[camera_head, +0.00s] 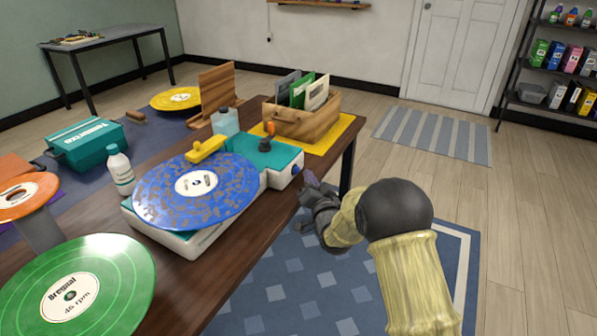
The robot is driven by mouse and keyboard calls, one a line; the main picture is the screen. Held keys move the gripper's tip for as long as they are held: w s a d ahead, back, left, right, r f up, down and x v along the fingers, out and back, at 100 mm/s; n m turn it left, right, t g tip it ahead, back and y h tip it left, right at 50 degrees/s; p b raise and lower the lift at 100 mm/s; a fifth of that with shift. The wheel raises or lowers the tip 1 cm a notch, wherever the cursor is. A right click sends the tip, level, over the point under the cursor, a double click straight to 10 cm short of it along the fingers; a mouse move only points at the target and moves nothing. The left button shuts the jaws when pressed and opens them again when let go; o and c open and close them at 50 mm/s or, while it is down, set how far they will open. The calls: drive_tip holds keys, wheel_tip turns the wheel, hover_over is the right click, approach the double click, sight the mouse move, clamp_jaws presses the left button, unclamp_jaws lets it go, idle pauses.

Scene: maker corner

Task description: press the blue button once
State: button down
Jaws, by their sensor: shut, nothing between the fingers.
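The record player (279,157) is white and teal and stands on the dark wooden table, carrying a blue record (160,205) spotted with brown. A small round blue button (297,170) is on the right end of its side face, near the table edge. My gripper (309,180) is shut and empty, with its fingertips just to the right of and slightly below the button in the picture. I cannot tell whether the fingertips touch the button. The far sides of the fingers are hidden.
An orange-topped dark knob (267,138) and a yellow piece (205,148) are on the player. A wooden crate of sleeves (303,121) stands behind it. A white bottle (120,170) and a green record (110,265) are at left.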

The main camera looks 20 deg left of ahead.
drive_tip(key=shift+a, duration=0.15)
idle(0.5)
drive_tip(key=shift+a, duration=0.3)
drive_tip(key=shift+a, duration=0.15)
idle(0.4)
